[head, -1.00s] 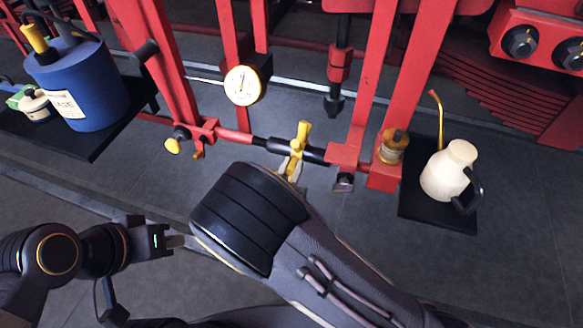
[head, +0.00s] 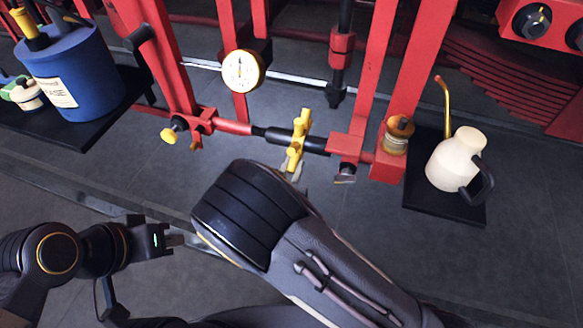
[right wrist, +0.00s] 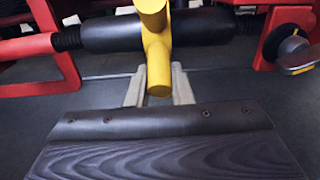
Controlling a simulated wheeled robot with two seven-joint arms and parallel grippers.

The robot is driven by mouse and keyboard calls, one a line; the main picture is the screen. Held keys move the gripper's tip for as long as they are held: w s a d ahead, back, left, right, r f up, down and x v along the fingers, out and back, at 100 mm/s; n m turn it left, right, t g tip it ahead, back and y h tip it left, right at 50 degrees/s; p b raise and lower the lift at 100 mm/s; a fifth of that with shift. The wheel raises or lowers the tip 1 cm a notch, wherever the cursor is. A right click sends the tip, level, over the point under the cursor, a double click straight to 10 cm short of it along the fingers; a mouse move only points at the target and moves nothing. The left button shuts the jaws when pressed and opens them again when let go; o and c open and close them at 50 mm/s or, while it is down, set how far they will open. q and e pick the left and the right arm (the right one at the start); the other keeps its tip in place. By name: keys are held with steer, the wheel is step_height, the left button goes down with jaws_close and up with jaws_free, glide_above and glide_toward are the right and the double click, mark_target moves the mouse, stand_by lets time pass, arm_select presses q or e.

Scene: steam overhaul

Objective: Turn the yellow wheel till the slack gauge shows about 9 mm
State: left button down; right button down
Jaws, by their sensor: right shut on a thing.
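The yellow wheel (head: 297,139) is a cross-shaped handle on the dark middle section of the red horizontal rod. It also shows in the right wrist view (right wrist: 157,55), with one arm pointing down toward me. My right gripper (right wrist: 158,80) is shut on that lower arm of the wheel, a pale finger on either side. In the head view my right arm mostly hides it. The slack gauge (head: 241,71) is a round white dial with a yellow rim on a red upright, left of the wheel; its numbers are too small to read. My left gripper (head: 176,240) is empty at lower left; its finger gap is unclear.
A blue can (head: 68,82) stands on a dark shelf at left. A cream oil can (head: 455,160) stands on a dark shelf (head: 445,208) at right. A small brass pot (head: 396,136) and a yellow knob (head: 169,136) flank the rod.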

steer(key=shift+w+d+f, duration=0.1)
steer(key=shift+f, duration=0.35)
steer(key=shift+w+d+f+b, duration=0.1)
steer(key=shift+w+f+b, duration=0.35)
steer(key=shift+f+b, duration=0.2)
steer(key=shift+w+f+b, duration=0.1)
steer(key=shift+b, duration=0.2)
steer(key=c, duration=1.2)
jaws_free()
steer(key=shift+c, duration=0.2)
steer(key=v, duration=0.6)
